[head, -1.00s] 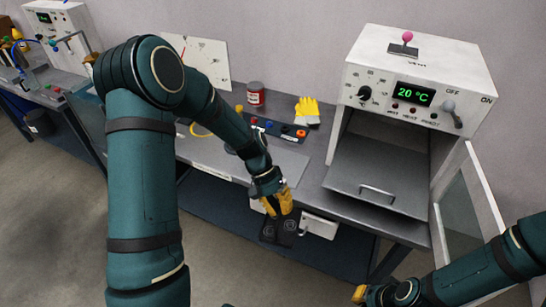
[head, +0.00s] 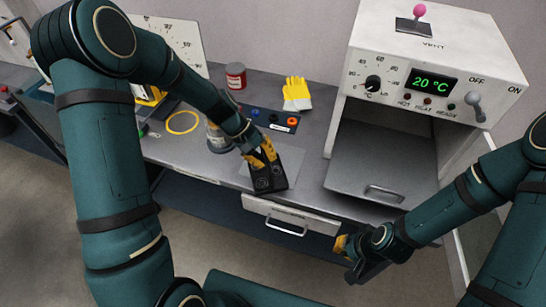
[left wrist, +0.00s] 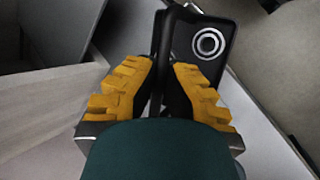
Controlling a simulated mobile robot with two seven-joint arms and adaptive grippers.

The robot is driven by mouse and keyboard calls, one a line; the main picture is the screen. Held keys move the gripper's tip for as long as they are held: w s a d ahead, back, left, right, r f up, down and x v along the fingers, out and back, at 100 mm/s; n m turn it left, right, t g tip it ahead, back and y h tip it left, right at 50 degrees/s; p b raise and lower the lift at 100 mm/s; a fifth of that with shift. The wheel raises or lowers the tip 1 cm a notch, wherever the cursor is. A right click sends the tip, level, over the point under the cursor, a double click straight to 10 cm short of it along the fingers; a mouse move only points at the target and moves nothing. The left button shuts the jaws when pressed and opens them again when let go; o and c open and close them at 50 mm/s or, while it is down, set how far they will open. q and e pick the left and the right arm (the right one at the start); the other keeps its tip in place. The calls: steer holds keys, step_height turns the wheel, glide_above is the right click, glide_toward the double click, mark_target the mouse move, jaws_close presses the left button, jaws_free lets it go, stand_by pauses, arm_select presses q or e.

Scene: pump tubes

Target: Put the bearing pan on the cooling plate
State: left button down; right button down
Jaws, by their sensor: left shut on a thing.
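The bearing pan (head: 265,184) is a black pan with ring-shaped bearings in it. My left gripper (head: 262,153) is shut on it and holds it at the table's front edge. In the left wrist view the pan (left wrist: 228,50) shows one silver bearing, and its dark bar lies between the yellow fingers of my gripper (left wrist: 162,68). A flat grey plate (head: 291,159), which looks like the cooling plate, lies on the table partly behind the pan. I cannot tell whether the pan touches it. My right gripper (head: 349,258) is low, in front of the table; its opening is unclear.
A white oven (head: 440,50) reading 20 °C stands at the right, with its chamber open and a tray (head: 375,170) inside. Yellow gloves (head: 297,94), a red can (head: 236,76) and a button strip (head: 275,120) lie behind. A drawer (head: 290,217) is below the table edge.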

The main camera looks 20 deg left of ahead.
arm_select(q)
steer(key=w+r+n+t+y, duration=0.3)
steer(key=w+r+n+t, duration=0.25)
steer(key=w+n, duration=0.5)
steer(key=shift+n+t, duration=0.25)
steer(key=shift+n, duration=0.2)
steer(key=shift+s+a+f+b, duration=0.1)
steer(key=shift+a+f+b, duration=0.1)
steer(key=shift+f+b, duration=1.95)
steer(key=shift+a+f+b, duration=0.2)
steer(key=shift+f+b, duration=0.75)
steer(key=shift+f, duration=2.3)
steer(key=shift+r, duration=0.1)
steer(key=c, duration=1.1)
jaws_free()
steer(key=shift+c, duration=0.2)
